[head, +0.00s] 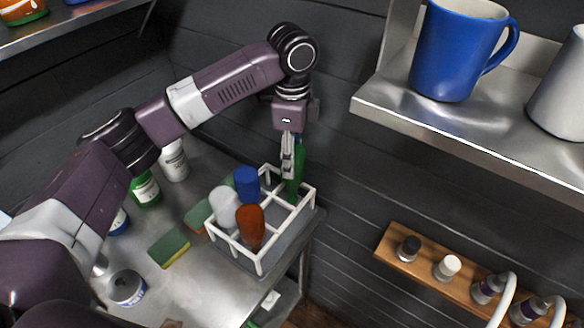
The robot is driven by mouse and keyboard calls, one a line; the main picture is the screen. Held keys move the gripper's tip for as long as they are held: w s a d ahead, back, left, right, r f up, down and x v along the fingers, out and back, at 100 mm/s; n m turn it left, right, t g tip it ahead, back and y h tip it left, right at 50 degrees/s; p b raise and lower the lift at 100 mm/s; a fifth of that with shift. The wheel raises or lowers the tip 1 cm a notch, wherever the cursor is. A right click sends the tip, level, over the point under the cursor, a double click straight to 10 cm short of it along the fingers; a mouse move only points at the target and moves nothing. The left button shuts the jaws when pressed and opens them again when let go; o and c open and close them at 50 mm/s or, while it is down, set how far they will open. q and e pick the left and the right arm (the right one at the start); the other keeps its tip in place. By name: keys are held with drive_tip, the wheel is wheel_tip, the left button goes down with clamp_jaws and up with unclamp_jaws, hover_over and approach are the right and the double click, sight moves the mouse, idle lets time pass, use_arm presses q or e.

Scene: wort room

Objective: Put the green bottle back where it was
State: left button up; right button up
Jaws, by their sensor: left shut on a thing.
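The green bottle (299,165) is at the back right of a white divided rack (258,265). My left gripper (288,160) points down from above and is shut on the bottle's upper part. The bottle is upright, and its lower part is at the rack's back right compartment, partly behind the rails. I cannot tell whether it rests on the bottom. A blue bottle (246,184), a white bottle (224,203) and an orange-brown bottle (250,226) stand in other compartments. My right gripper is not in view.
The rack stands near the right edge of a metal table (205,290). Sponges (168,248), a can (127,288) and several bottles are left of it. A metal shelf (450,130) with a blue mug (455,50) is upper right. A wooden tap board (425,262) is lower right.

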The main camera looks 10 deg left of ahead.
use_arm(q)
drive_tip(key=shift+f, duration=0.7)
wheel_tip(320, 180, down, 3)
drive_tip(key=shift+f+p, duration=0.15)
drive_tip(key=shift+p, duration=0.55)
drive_tip(key=shift+f, duration=0.25)
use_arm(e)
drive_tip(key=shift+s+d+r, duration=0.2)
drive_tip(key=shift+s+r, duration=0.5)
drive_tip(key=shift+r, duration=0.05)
use_arm(q)
drive_tip(key=o, duration=1.1)
drive_tip(key=shift+f, duration=0.1)
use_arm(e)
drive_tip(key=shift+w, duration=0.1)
use_arm(q)
wheel_tip(320, 180, up, 11)
drive_tip(key=b, duration=0.4)
drive_tip(key=shift+r, duration=0.65)
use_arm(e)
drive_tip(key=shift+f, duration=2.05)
